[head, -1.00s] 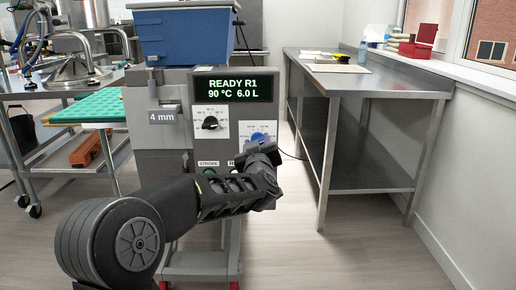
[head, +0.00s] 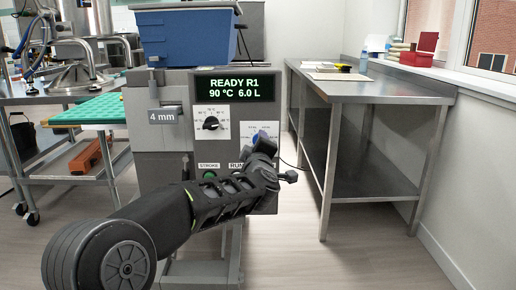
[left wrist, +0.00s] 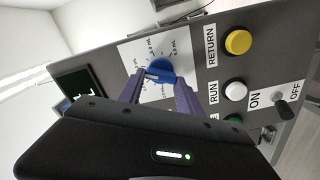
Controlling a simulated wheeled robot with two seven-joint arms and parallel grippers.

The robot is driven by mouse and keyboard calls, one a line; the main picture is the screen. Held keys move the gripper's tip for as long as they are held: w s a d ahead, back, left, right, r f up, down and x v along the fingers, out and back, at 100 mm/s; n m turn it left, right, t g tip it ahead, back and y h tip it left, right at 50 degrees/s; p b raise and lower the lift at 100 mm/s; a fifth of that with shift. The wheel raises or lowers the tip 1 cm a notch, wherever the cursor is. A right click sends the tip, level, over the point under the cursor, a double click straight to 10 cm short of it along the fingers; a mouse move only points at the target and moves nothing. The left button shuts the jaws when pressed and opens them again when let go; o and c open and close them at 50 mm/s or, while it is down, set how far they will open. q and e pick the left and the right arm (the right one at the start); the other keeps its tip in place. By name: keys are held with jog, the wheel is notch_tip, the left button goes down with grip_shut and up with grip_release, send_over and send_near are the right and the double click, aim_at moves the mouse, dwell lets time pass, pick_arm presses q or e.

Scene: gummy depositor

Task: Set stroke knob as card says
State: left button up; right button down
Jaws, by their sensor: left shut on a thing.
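The blue knob (head: 257,137) sits on a white dial plate on the front of the grey depositor, and it also shows in the left wrist view (left wrist: 160,70). Its plate carries mL marks; the pointer's exact setting is too small to read. My left gripper (head: 263,147) is at the knob, its two fingers (left wrist: 158,82) shut around it. The display (head: 233,88) reads "READY R1", "90 °C 6.0 L". A black knob (head: 211,123) on another white dial is left of it, untouched. A STROKE label (head: 208,166) sits lower, above a green button. I cannot make out a task card. My right gripper is not in view.
A yellow RETURN button (left wrist: 238,42), a white RUN button (left wrist: 235,90) and an ON/OFF switch (left wrist: 281,110) lie close beside the gripper. A blue hopper (head: 186,35) tops the machine. A steel table (head: 370,88) stands right, with clear floor before it.

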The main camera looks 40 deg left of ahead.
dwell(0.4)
pick_arm(q)
jog(key=o, duration=1.4)
jog(key=p+v, duration=0.1)
jog(key=v, duration=0.6)
jog(key=shift+s+d, duration=0.25)
jog(key=shift+s, duration=0.05)
